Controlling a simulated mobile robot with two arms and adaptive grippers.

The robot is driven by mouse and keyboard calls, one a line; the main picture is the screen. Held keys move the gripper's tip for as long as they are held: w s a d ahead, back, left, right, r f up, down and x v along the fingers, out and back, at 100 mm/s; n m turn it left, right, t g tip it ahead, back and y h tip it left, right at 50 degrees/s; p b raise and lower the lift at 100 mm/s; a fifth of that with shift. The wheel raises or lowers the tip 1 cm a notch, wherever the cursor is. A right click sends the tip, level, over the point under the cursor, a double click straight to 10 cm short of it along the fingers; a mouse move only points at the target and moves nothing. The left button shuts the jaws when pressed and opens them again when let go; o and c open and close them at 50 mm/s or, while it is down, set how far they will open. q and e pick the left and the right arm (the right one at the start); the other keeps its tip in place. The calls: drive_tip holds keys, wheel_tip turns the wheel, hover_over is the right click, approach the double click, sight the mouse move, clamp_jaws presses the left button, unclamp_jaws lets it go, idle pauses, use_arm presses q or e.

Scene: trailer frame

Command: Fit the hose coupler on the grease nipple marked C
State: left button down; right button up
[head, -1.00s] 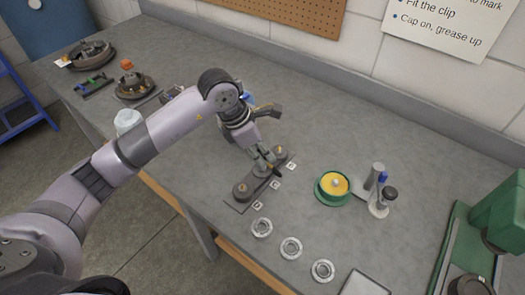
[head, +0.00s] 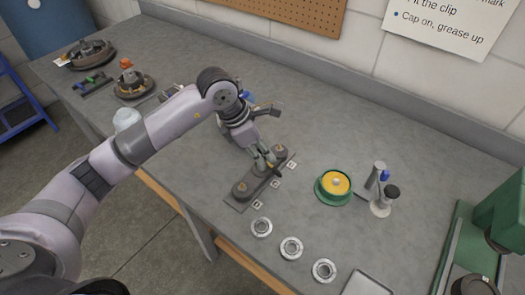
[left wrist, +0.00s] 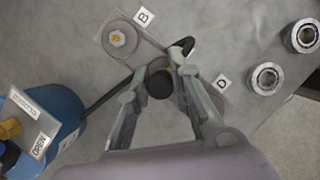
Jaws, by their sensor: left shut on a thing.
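The grey nipple plate (head: 232,206) lies on the bench. One end boss with a brass nipple (head: 241,188) shows at its near end and another (head: 280,150) at its far end. My left gripper (head: 268,163) is over the middle of the plate. In the left wrist view its fingers are shut on a dark round hose coupler (left wrist: 160,84). I cannot tell whether the coupler touches the nipple. My right gripper is not in view.
A blue cylinder (left wrist: 62,112) with an OPEN tag stands beside the hand. Several silver rings (head: 291,247) lie near the front edge. A green dish with yellow contents (head: 333,187) and a small stand (head: 380,207) are to the right.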

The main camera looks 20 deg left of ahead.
use_arm(q)
drive_tip(key=c, duration=1.4)
unclamp_jaws()
drive_tip(key=shift+o, duration=0.5)
drive_tip(key=o, duration=0.3)
drive_tip(key=shift+o, duration=0.2)
drive_tip(key=shift+r, duration=0.15)
drive_tip(key=shift+r+p, duration=1.9)
drive_tip(key=shift+r, duration=1.5)
